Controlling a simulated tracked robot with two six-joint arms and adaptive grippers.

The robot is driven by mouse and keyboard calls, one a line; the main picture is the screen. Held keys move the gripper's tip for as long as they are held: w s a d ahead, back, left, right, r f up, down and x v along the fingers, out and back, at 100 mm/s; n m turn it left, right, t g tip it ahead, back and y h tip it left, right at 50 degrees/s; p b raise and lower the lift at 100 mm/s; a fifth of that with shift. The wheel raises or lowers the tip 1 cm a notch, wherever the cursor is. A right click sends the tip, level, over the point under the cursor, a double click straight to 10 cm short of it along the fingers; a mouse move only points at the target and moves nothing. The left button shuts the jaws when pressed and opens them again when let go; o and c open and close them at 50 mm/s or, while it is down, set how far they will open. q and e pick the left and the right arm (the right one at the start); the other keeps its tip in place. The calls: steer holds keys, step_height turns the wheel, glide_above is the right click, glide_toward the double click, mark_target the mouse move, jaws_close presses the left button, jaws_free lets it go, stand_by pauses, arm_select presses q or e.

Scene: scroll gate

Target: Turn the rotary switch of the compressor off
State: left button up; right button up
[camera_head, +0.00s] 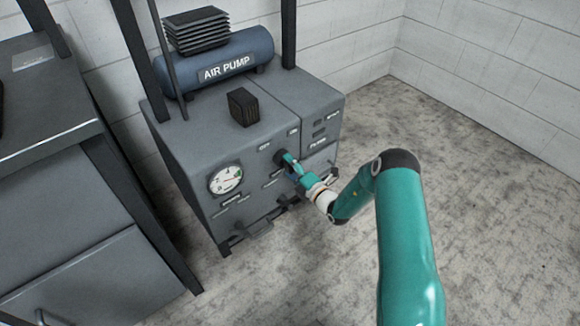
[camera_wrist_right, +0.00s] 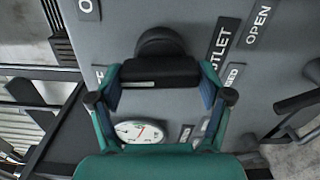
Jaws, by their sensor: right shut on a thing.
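The compressor (camera_head: 185,150) is a grey cabinet with a blue tank marked AIR PUMP (camera_head: 225,64) on top. Its rotary switch (camera_head: 279,155) is a black knob on the front panel, right of the round gauge (camera_head: 225,179). My right gripper (camera_head: 289,162) is at the knob. In the right wrist view the two teal fingers of the right gripper (camera_wrist_right: 163,80) stand on either side of the black rotary switch (camera_wrist_right: 158,70) and are shut on its grip bar. The knob's marks are not readable in the head view. My left gripper is not in view.
The gauge (camera_wrist_right: 140,131) and the OUTLET label (camera_wrist_right: 222,43) sit near the knob in the right wrist view. A black handle (camera_wrist_right: 298,101) sticks out at right. A grey bench (camera_head: 60,190) stands left of the compressor. The floor (camera_head: 490,190) at right is clear.

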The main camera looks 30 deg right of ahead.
steer(key=n, duration=0.3)
steer(key=f+n, duration=0.1)
steer(key=n, duration=0.1)
steer(key=shift+s+a+n, duration=0.15)
steer(key=shift+a+n, duration=0.1)
steer(key=shift+n, duration=0.05)
stand_by(0.4)
steer(key=o, duration=0.9)
steer(key=shift+o, duration=1)
steer(key=shift+d+r, duration=0.1)
steer(key=shift+r, duration=0.15)
steer(key=shift+d, duration=0.1)
steer(key=s, duration=1.1)
steer(key=shift+s+d, duration=0.4)
steer(key=shift+d, duration=0.05)
steer(key=shift+w+a, duration=0.1)
steer(key=shift+a, duration=0.05)
